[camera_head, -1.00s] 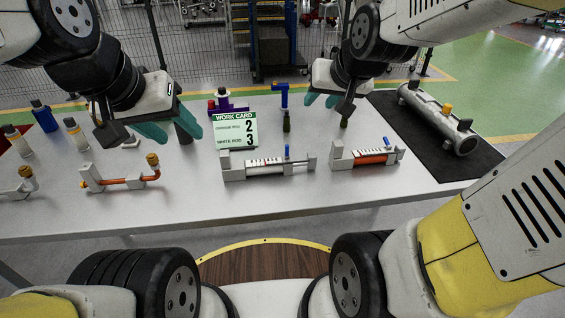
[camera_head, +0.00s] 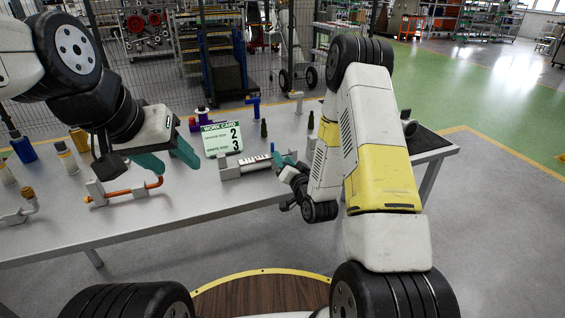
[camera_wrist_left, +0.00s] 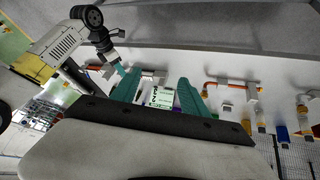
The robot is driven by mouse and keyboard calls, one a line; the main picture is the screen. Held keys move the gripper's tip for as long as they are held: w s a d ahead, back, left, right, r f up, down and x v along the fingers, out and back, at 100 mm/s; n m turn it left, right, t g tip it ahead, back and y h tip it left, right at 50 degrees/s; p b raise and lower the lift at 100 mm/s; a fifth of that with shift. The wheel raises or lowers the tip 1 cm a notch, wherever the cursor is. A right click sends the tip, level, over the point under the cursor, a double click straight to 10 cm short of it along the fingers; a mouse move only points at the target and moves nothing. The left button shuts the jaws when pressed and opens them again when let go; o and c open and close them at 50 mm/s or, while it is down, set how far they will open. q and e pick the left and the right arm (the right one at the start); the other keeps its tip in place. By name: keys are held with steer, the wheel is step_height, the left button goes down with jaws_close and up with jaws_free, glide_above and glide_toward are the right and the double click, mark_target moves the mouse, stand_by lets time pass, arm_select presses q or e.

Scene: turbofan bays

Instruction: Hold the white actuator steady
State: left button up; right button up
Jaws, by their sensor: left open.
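The white actuator (camera_head: 243,166), a pale cylinder between grey end blocks, lies on the table in front of the work card (camera_head: 222,138). My right gripper (camera_head: 286,160) has its teal fingers at the actuator's right end; whether they touch it or are closed is not clear. My left gripper (camera_head: 172,160) is open and empty, above the table to the left of the work card. In the left wrist view, its fingers (camera_wrist_left: 159,92) frame the work card, and the right gripper's teal fingers (camera_wrist_left: 119,71) show to the left.
An orange pipe on grey blocks (camera_head: 125,193) lies below my left gripper. Several bottles (camera_head: 66,158) stand at the left. A blue T-shaped tool (camera_head: 254,106) stands behind the card. My right arm hides much of the table's right side.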

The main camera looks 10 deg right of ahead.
steer(key=shift+s+f, duration=0.3)
steer(key=shift+s, duration=0.3)
arm_select(q)
steer(key=m+g+y, duration=0.2)
steer(key=m+g, duration=0.4)
steer(key=m, duration=2.6)
glide_above(221, 154)
step_height(221, 154, down, 15)
steer(key=shift+f, duration=0.25)
step_height(221, 154, down, 8)
steer(key=shift+r, duration=0.25)
